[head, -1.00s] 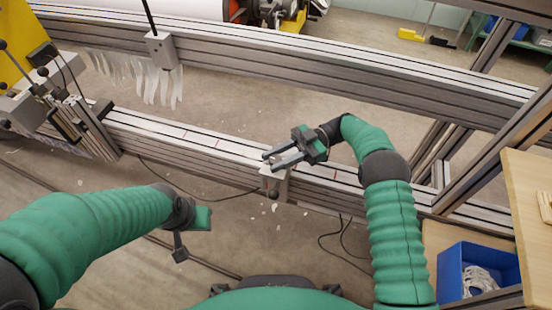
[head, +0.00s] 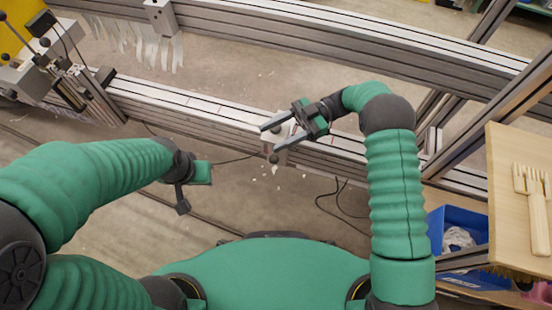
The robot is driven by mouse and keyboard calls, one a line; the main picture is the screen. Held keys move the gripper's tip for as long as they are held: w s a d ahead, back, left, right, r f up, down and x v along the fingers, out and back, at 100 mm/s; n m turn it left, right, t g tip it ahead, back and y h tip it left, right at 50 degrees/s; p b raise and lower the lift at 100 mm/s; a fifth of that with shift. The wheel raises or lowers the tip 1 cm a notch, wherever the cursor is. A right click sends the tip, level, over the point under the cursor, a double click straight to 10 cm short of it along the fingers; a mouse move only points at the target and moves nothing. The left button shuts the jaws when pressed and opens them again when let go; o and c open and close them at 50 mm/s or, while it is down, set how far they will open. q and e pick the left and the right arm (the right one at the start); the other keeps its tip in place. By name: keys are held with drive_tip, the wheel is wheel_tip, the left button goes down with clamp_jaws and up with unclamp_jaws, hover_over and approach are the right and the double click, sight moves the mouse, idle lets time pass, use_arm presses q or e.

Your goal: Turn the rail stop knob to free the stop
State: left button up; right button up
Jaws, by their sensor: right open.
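The rail stop (head: 281,155) is a small pale grey block on the lower front rail (head: 220,116), partly covered by my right gripper. My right gripper (head: 269,143) is open. Its two dark fingers point left and reach over the stop, one on the far side and one on the near side in the picture. I cannot make out the knob clearly, nor whether a finger touches it. My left gripper (head: 190,188) hangs in front of the rail, well to the left of the stop and apart from everything. Its jaw state is unclear.
A lever mechanism (head: 75,85) stands at the left.

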drive_tip(key=s+r+p, duration=0.1)
drive_tip(key=s+p, duration=0.3)
drive_tip(key=s, duration=0.6)
drive_tip(key=shift+s, duration=0.4)
